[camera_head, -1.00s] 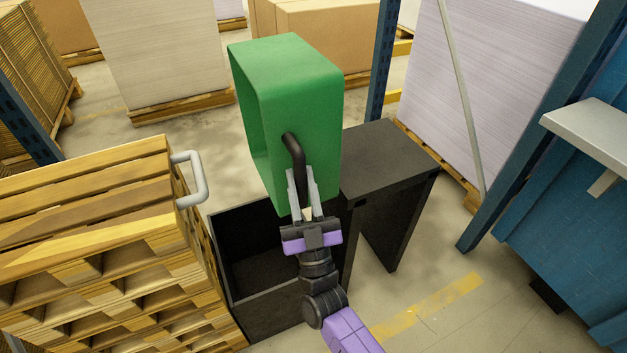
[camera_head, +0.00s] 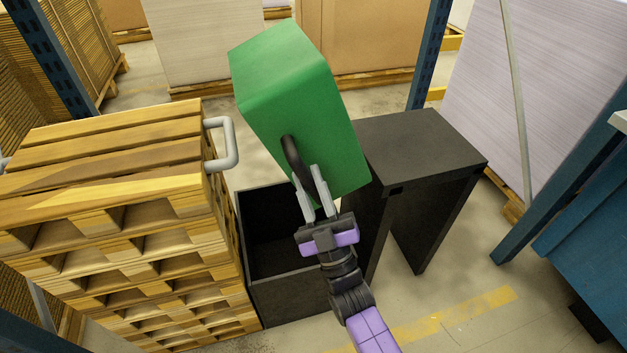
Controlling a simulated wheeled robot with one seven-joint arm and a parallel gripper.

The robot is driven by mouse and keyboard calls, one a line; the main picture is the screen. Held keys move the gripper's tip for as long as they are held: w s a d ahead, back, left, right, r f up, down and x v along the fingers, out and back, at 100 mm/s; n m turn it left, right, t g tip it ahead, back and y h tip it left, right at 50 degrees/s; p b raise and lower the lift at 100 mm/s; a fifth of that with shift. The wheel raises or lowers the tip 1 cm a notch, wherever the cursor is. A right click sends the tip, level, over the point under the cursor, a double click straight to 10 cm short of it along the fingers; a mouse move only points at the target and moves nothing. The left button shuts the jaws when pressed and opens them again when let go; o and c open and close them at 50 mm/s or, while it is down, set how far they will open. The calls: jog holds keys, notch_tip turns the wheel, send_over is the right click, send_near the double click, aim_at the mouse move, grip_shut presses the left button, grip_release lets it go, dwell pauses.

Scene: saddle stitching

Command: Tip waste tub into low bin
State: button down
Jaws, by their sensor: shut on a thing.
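The green waste tub (camera_head: 320,120) is held up in the air, tilted on its side with its top leaning left. Its opening faces left and its inside is hidden from this view. My gripper (camera_head: 306,190) is shut on the dark curved handle (camera_head: 293,158) on the tub's near side. The low black bin (camera_head: 300,300) stands on the floor below and left of the gripper, open at the top. The part of its inside that shows is dark, and I see no waste in it. The tub hangs above the bin's back right part.
A stack of wooden pallets (camera_head: 110,240) with a grey handle (camera_head: 228,145) stands close against the bin's left. A black stand (camera_head: 425,145) is at its right. Blue rack posts (camera_head: 430,50) and tall paper stacks (camera_head: 575,90) lie behind. Floor is clear at front right.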

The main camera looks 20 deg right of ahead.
jog(key=shift+a+f+y, duration=0.15)
jog(key=shift+y, duration=0.15)
jog(key=c, duration=1.3)
grip_release()
jog(key=shift+o, duration=0.2)
jog(key=v, duration=0.7)
jog(key=shift+s+f, duration=0.25)
jog(key=shift+s, duration=0.1)
